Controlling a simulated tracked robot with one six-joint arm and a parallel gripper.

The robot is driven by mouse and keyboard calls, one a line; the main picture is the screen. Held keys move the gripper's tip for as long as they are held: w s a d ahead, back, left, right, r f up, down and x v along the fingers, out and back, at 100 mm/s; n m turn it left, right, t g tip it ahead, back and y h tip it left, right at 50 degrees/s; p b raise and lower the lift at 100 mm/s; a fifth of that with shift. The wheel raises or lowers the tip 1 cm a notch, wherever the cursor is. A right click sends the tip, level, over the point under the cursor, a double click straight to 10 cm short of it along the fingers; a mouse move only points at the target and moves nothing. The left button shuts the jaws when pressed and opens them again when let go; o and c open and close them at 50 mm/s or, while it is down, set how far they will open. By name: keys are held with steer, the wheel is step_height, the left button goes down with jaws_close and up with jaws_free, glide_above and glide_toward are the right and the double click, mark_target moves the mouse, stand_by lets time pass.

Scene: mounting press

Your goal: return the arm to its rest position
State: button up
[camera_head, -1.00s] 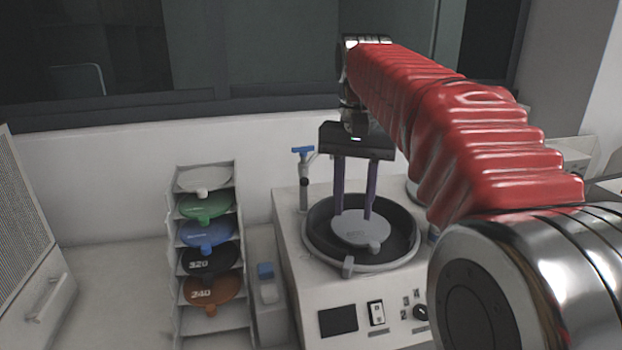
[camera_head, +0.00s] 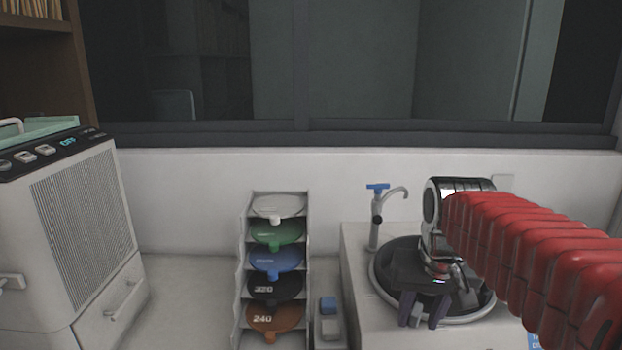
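My arm, in a red ribbed sleeve, reaches in from the right edge of the head view. My gripper (camera_head: 425,309) points down at its end, in front of the round dark basin of the white machine (camera_head: 356,244). Its two dark fingers stand apart, with nothing seen between them. The wrist and gripper hide much of the basin and whatever lies in it. I cannot tell how high the fingers are above the machine.
A blue-handled tap (camera_head: 377,215) rises behind the basin. A large grey vented unit (camera_head: 85,225) stands at the left. The bench between unit and rack is clear.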

steer(key=s+a+f+n+t, duration=0.1)
steer(key=s+f, duration=0.1)
steer(key=s, duration=0.5)
steer(key=s+a+f+n+t, duration=0.1)
steer(key=s+a+f, duration=0.1)
steer(key=s, duration=0.5)
steer(key=shift+a+f+t, duration=0.2)
steer(key=shift+f+t, duration=0.2)
steer(key=shift+f, duration=0.25)
